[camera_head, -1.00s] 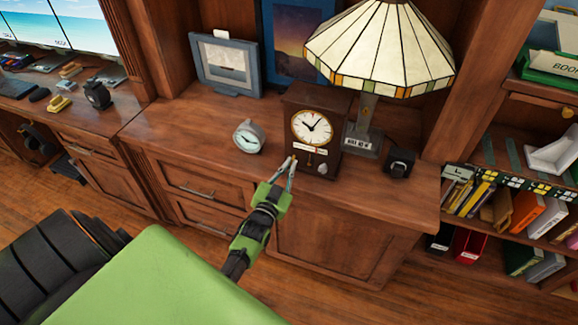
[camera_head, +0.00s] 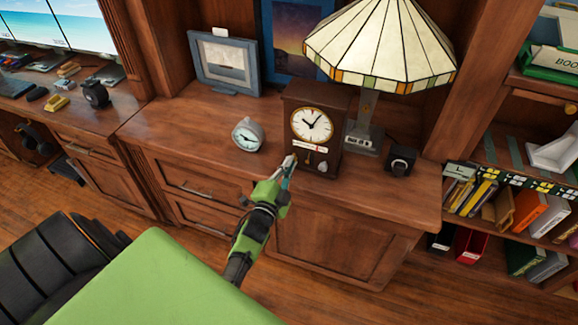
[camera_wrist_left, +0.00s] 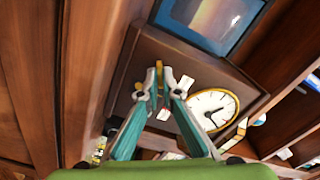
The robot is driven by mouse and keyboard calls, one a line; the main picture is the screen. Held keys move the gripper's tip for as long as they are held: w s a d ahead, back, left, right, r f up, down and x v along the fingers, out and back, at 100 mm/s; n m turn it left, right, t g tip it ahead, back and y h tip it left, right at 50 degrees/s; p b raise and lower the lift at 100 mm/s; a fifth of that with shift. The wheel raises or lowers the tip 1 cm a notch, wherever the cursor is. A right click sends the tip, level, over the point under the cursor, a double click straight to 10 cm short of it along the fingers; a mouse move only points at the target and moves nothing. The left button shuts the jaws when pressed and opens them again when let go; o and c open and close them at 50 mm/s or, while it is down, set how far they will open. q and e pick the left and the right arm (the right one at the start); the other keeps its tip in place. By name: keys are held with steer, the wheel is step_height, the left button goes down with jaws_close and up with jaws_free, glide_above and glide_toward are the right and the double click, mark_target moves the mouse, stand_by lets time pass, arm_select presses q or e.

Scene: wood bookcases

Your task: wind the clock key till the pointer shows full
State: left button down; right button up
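The dark wooden clock (camera_head: 326,157) stands upright on the cabinet top, with a round white dial (camera_head: 312,125) and a pale strip with a red mark (camera_head: 308,146) below it. Any pointer reading there is too small to make out. My left gripper (camera_head: 290,162) is at the clock's lower left front. In the left wrist view the brass-coloured key (camera_wrist_left: 159,72) sits between the close-set fingertips (camera_wrist_left: 163,85), which appear shut on it. The clock dial also shows there, tilted (camera_wrist_left: 212,108). My right gripper is in neither view.
A lamp (camera_head: 380,50) stands close behind and right of the clock. A framed picture (camera_head: 224,65) stands behind. The cabinet's front left is clear.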

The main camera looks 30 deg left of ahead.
arm_select(q)
steer(key=shift+f+m, duration=0.15)
steer(key=shift+m, duration=0.25)
steer(key=c, duration=2.2)
jaws_free()
steer(key=shift+c, duration=0.2)
steer(key=v, duration=1.2)
